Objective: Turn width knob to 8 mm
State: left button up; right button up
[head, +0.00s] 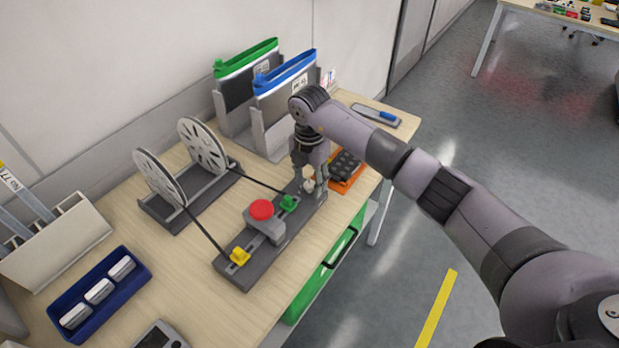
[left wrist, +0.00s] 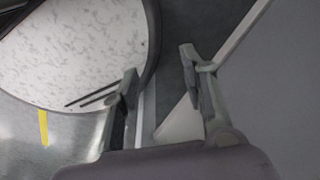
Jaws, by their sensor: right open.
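The feeder base (head: 255,262) is a long dark grey bar on the wooden table, with a yellow piece (head: 239,256), a red button (head: 261,210) and a green piece (head: 288,203) along it. A small whitish knob (head: 308,185) is at its far right end. My right gripper (head: 309,182) points down at this knob, open, with its fingers at or beside it; contact cannot be told. The gripper partly hides the knob, and no scale or marking is readable. My left gripper (left wrist: 160,78) is open and empty in the left wrist view, away from the feeder.
A reel stand (head: 185,205) with two white reels stands left of the feeder. Behind are green- and blue-topped holders (head: 287,77). An orange tray (head: 347,178) with dark parts lies close right of my gripper. A blue tray (head: 138,282) sits front left.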

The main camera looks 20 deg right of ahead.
jog(key=shift+c, duration=0.3)
grip_shut()
